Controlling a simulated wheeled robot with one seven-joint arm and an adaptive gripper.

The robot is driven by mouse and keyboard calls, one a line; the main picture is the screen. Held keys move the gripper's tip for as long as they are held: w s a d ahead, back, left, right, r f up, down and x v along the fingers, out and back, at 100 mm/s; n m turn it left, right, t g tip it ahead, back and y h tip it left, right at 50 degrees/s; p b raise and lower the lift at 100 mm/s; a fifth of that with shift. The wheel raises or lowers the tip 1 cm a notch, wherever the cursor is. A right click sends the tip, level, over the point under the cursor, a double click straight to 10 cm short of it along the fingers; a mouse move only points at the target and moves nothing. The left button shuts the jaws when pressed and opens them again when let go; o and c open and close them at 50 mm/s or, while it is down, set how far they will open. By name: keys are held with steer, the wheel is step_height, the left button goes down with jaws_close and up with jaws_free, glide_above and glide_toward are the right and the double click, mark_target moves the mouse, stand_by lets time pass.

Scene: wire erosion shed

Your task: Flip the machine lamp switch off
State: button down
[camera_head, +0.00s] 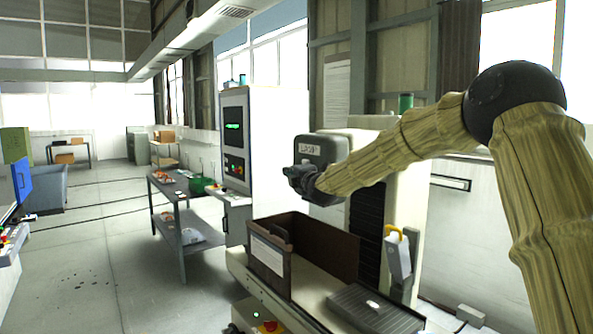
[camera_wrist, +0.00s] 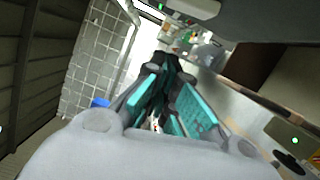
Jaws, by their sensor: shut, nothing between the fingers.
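My gripper (camera_head: 291,175) is shut and empty, in front of the grey machine head (camera_head: 322,150) with a white label plate. Its dark fingers with teal pads also show in the wrist view (camera_wrist: 168,64), their tips together. I cannot make out the lamp switch for certain in either view; my gripper and wrist cover part of the machine head. A low control box (camera_head: 262,322) with a red button and a small green light stands at the machine's front. In the wrist view a panel with a green light (camera_wrist: 295,140) shows at the right edge.
An open brown bin (camera_head: 327,247) sits on the machine bed below my arm, beside a dark ribbed plate (camera_head: 377,308). A tall white cabinet (camera_head: 263,155) with a screen stands behind. A grey trolley (camera_head: 181,240) is to the left. The floor at left is mostly clear.

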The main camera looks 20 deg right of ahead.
steer(key=w+d+p, duration=0.1)
steer(key=w+d, duration=0.1)
steer(key=d+p, duration=0.1)
steer(key=shift+w+d+r+p, duration=0.3)
steer(key=shift+w+p, duration=0.05)
steer(key=shift+w, duration=0.05)
steer(key=shift+w+a+r, duration=0.1)
stand_by(0.4)
